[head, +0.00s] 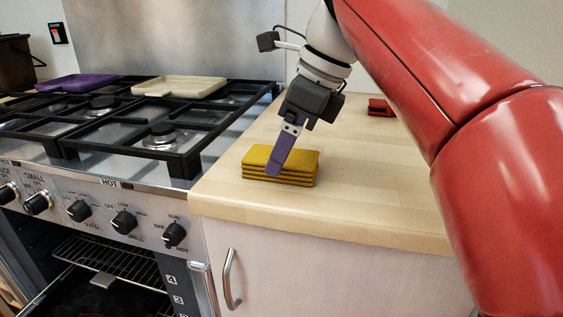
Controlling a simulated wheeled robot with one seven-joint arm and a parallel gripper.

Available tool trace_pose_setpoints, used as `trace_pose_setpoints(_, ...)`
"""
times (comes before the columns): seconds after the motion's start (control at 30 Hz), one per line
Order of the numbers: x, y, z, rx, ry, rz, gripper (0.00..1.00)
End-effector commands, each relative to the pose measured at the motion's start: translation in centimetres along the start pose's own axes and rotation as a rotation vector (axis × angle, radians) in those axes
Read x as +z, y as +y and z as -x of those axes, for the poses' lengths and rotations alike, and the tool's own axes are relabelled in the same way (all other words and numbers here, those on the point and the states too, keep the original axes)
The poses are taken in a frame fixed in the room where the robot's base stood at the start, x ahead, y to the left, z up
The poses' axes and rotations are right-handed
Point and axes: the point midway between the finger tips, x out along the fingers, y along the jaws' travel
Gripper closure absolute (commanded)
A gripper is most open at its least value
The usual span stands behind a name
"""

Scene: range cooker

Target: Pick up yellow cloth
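The yellow cloth (300,168) is a folded stack of several layers lying flat on the wooden worktop, right of the cooker. My gripper (275,172) reaches down to it from above, tilted, with a purple-grey finger in front of the cloth's left part. The finger overlaps the cloth in the picture; I cannot tell whether it touches. Only one finger shows clearly, so the gap between the fingers is hidden.
The range cooker (70,182) with black pan grates is on the left, its oven open below. A purple tray (77,82) and a cream tray (180,87) rest on the grates. A red folded item (379,107) lies at the back of the worktop (350,208), whose front is clear.

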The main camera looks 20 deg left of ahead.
Motion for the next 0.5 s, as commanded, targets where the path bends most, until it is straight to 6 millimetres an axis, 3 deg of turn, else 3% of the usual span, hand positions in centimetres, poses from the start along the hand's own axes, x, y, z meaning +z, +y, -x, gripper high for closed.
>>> trace_pose_setpoints(0.17,0.0,0.1,-1.8,-0.001,0.000,0.001,0.16)
trace_pose_setpoints(0.5,0.0,0.0,-1.9,-0.002,0.000,0.000,0.16)
